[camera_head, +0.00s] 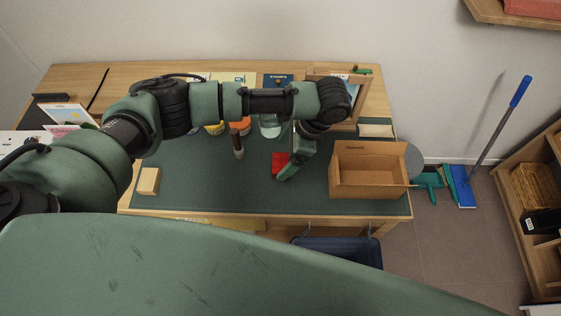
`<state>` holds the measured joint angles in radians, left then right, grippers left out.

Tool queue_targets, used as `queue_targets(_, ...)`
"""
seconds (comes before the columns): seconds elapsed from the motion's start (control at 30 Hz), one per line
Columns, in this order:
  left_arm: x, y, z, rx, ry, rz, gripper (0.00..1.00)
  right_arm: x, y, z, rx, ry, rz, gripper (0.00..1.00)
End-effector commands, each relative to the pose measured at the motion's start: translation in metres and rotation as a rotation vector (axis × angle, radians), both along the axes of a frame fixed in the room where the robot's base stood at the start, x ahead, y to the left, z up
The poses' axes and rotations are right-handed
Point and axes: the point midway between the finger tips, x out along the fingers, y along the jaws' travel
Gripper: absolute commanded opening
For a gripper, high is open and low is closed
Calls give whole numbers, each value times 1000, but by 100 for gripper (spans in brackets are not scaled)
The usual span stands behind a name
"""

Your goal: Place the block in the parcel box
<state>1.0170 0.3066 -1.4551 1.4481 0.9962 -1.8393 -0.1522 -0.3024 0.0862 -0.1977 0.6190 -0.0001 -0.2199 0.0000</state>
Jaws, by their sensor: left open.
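A red block (277,161) lies on the dark green desk mat, partly hidden by my left gripper (286,174). The left gripper points down beside it at the right, and its jaws are open; I cannot tell whether they touch the red block. A pale wooden block (148,181) sits near the left front of the mat, well away from the gripper. The brown parcel box (368,192) stands open at the top on the mat's right part, to the right of the gripper. My right gripper is not in view.
A dark brown upright object (238,145) stands left of the gripper. Yellow, orange and glassy containers stand behind, partly hidden by my arm. A wooden frame (361,103) is at the back right. The mat's front middle is clear. A dark blue bin (345,249) is below the front edge.

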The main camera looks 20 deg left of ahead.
Motion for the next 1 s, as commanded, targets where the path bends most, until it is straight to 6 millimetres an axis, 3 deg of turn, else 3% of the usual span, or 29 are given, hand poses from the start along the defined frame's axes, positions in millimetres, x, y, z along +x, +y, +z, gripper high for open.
queue_targets(0.07, -1, 6, -9, 3, 1, 1, 91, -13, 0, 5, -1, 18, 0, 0)
queue_targets(0.17, -1, 13, -24, 3, 2, 0, 91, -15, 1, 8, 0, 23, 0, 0)
queue_targets(0.3, -2, 17, -37, 0, -1, 0, 91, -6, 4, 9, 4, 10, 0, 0)
queue_targets(0.53, -2, 17, -40, -1, -1, 0, 91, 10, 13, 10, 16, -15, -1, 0)
queue_targets(0.57, -2, 17, -40, -1, -1, 0, 88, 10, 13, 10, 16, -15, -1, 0)
queue_targets(0.8, -2, 17, -40, -1, -1, -1, 24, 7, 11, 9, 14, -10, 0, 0)
queue_targets(0.83, -2, 17, -40, -1, -1, 0, 24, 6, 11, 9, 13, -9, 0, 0)
queue_targets(0.87, -2, 17, -40, -1, -1, -1, 18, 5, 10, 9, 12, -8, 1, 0)
queue_targets(1.0, -2, 17, -39, -1, -1, -1, 18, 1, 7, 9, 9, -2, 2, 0)
